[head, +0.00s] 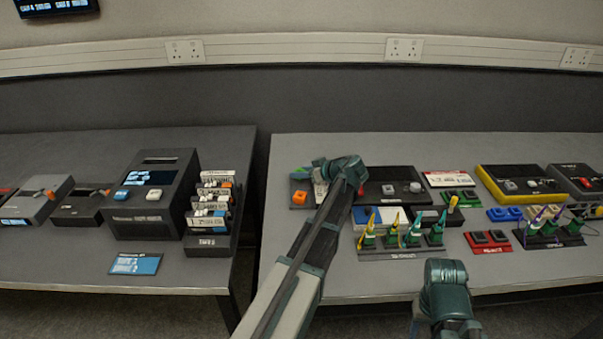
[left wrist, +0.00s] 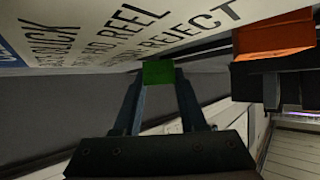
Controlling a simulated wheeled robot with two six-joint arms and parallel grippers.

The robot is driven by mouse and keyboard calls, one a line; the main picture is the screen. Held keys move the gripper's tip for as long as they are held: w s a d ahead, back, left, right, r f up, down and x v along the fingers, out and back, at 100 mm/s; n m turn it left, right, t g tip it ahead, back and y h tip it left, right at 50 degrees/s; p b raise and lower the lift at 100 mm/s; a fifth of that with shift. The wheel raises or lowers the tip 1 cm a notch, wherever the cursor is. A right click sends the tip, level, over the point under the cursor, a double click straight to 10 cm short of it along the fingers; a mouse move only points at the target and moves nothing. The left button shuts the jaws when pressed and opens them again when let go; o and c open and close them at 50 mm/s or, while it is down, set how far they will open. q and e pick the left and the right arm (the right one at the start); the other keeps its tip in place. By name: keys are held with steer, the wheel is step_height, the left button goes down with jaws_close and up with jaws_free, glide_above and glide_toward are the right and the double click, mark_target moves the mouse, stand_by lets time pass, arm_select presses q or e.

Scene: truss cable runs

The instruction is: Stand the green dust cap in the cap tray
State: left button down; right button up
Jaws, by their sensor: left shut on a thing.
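The green dust cap (left wrist: 158,73) sits between the two fingertips of my left gripper (left wrist: 158,80), which is shut on it. In the head view the green cap (head: 299,173) shows at the left end of my left gripper (head: 309,170), over the back of a small dark tray (head: 295,185), which I take to be the cap tray. An orange cap (head: 299,198) is at the tray's front. I cannot tell whether the green cap touches the tray. My right gripper (head: 417,318) is low at the front, its fingers mostly hidden.
A printed white card (left wrist: 110,35) is close to my left gripper; an orange block (left wrist: 275,38) is at its right. A dark box (head: 395,187) lies right of my left wrist. A rack of green and yellow cable ends (head: 400,250) stands at the table front. A gap separates the two tables.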

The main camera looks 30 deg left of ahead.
arm_select(q)
steer(key=shift+f, duration=0.3)
steer(key=shift+s+r, duration=0.1)
steer(key=shift+c, duration=2.3)
jaws_free()
steer(key=shift+r, duration=0.15)
steer(key=shift+s+d+r+p, duration=0.15)
steer(key=shift+d+r+p, duration=0.45)
steer(key=shift+r+p, duration=0.3)
steer(key=p+v, duration=0.4)
steer(key=v, duration=0.5)
steer(key=shift+d, duration=0.2)
steer(key=shift+d+r+p, duration=0.2)
steer(key=shift+d+p, duration=0.25)
steer(key=shift+d, duration=0.05)
